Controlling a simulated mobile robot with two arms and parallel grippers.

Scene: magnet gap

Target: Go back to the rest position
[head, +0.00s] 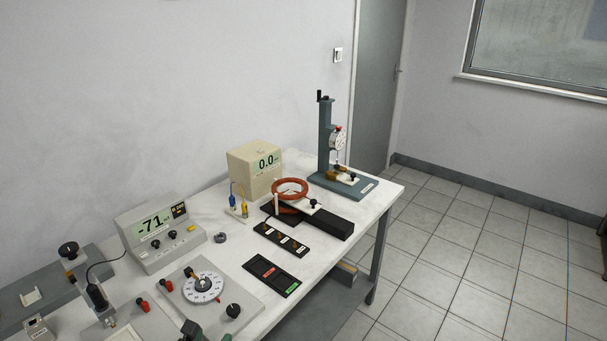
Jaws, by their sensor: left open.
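My left gripper (207,335) shows only as dark tips at the bottom edge of the head view, just in front of the grey dial plate. Its tips are apart and I see nothing between them. The rest of it is cut off by the frame. My right gripper is not in view. The white bench (225,258) runs from lower left to the middle of the view.
Close to the gripper are a dial (204,288) and a black knob (233,311). Behind stand a meter reading -71 (163,233), a beige 0.0 display (255,161), an orange coil (290,188), a black two-slot tray (272,279) and a gauge stand (326,135).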

